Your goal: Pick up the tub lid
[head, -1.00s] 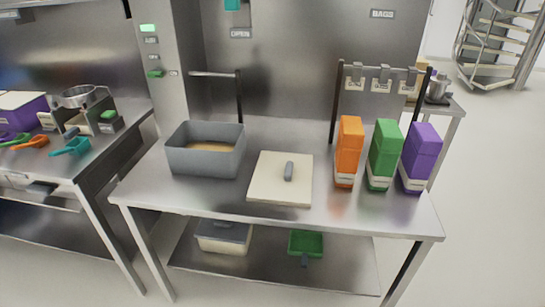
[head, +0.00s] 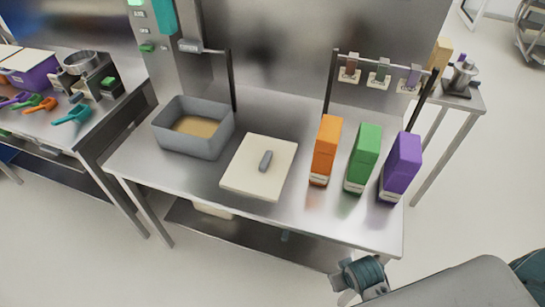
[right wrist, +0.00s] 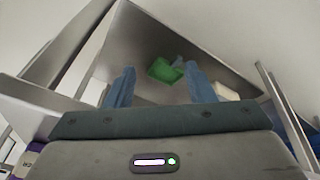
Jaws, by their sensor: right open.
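My left gripper is not in view.
Orange (head: 325,150), green (head: 362,160) and purple (head: 400,168) boxes stand right of the lid. A rail with clips (head: 378,72) rises behind them. A green scoop (right wrist: 163,70) and a pale tub (right wrist: 225,91) show beyond my fingers. The table's front strip (head: 300,220) is clear.

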